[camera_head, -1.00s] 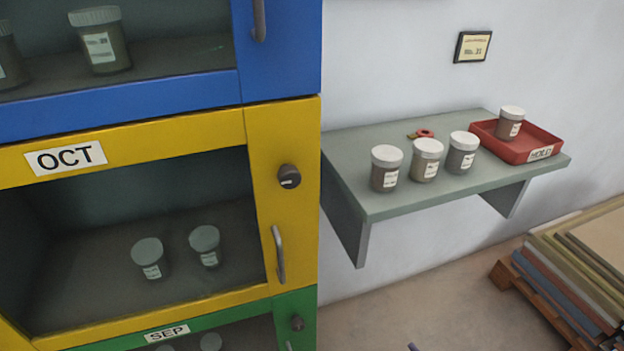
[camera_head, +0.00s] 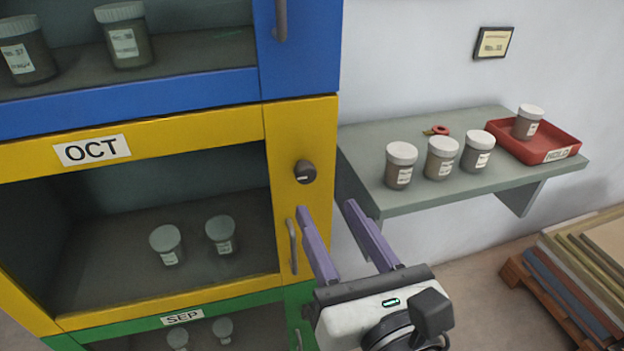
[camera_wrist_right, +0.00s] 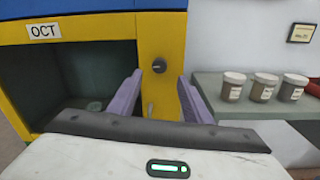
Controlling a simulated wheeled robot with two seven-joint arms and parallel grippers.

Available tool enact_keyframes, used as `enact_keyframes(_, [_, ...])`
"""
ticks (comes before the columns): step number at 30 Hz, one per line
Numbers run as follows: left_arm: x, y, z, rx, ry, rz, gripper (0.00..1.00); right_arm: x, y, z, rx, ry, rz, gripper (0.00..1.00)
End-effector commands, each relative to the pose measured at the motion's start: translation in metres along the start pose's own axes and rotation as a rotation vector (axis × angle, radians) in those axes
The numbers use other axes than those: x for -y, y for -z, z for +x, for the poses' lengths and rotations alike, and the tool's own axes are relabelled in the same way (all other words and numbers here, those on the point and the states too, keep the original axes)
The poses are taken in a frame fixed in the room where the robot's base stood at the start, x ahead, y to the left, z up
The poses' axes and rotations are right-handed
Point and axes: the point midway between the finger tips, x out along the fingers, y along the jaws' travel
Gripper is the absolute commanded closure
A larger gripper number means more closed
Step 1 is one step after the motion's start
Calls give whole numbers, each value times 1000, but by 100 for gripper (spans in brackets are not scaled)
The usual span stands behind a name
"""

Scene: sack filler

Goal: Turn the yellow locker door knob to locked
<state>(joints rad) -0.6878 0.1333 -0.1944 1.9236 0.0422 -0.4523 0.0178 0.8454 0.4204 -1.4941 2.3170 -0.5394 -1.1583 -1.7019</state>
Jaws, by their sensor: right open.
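The yellow locker door (camera_head: 318,135) has a glazed window and an OCT label (camera_head: 92,150) at its upper left. Its dark round knob (camera_head: 305,171) sits on the right stile, above a grey bar handle (camera_head: 292,246). The knob also shows in the right wrist view (camera_wrist_right: 159,66), ahead of and between the fingers. My right gripper (camera_head: 326,206) is open and empty, its purple fingers apart, below and to the right of the knob in the head view and not touching it. The knob's marking is too small to read. My left gripper is not in view.
A blue locker (camera_head: 180,88) is above and a green one (camera_head: 160,324) below. Right of the lockers, a grey wall shelf (camera_head: 385,135) holds several jars and a red tray (camera_head: 560,140). A pallet with stacked sheets (camera_head: 570,275) stands on the floor at right.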

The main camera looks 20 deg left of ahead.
Motion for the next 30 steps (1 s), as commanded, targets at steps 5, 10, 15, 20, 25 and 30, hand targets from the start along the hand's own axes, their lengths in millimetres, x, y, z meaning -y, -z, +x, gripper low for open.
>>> enact_keyframes(5, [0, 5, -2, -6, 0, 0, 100, 0, -3, 35, 4, 1, 1, 55])
enact_keyframes(10, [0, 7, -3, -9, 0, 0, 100, 0, -2, 64, 1, 1, 3, 55])
enact_keyframes(15, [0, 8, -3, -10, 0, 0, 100, 0, -1, 80, 1, 0, 5, 55])
enact_keyframes(20, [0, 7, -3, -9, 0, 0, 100, 0, -1, 84, 0, 0, 6, 55])
enact_keyframes(25, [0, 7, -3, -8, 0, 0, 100, 0, -1, 84, 0, 0, 7, 55])
enact_keyframes(30, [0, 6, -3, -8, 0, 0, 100, 0, -1, 83, 0, 0, 7, 82])
